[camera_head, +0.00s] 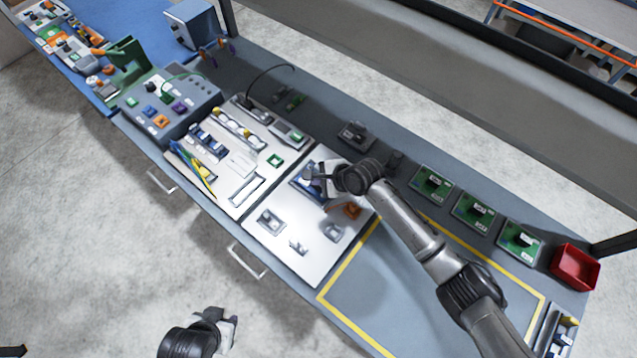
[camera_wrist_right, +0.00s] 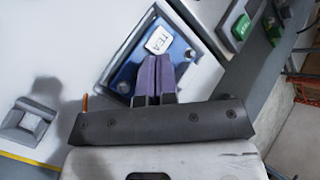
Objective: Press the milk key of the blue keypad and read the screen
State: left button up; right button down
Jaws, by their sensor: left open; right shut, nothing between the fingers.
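The blue keypad (camera_head: 304,186) sits on a white panel (camera_head: 290,270) near the middle of the bench. In the right wrist view the keypad (camera_wrist_right: 127,76) shows a white key marked TEA (camera_wrist_right: 159,40). No milk key can be read; the fingers cover part of the keypad. My right gripper (camera_wrist_right: 155,80) is shut and empty, its purple fingertips over the keypad just below the TEA key. I cannot tell whether they touch it. In the head view my right gripper (camera_head: 322,180) partly covers the keypad. My left gripper (camera_head: 229,331) is open and empty, above the floor before the bench. No readable screen shows.
Grey fixtures (camera_head: 270,221) and an orange part (camera_head: 349,211) share the panel. Green boards (camera_head: 473,210) and a red bin (camera_head: 575,267) stand to the right. A panel with cables and switches (camera_head: 232,165) lies to the left. The yellow-outlined area (camera_head: 375,275) is bare.

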jog(key=shift+f, duration=0.3)
dwell(0.4)
jog(key=shift+f, duration=0.1)
jog(key=shift+f, duration=0.3)
dwell(0.6)
jog(key=shift+f, duration=0.2)
dwell(0.4)
jog(key=shift+r+p, duration=0.9)
jog(key=shift+p, duration=0.45)
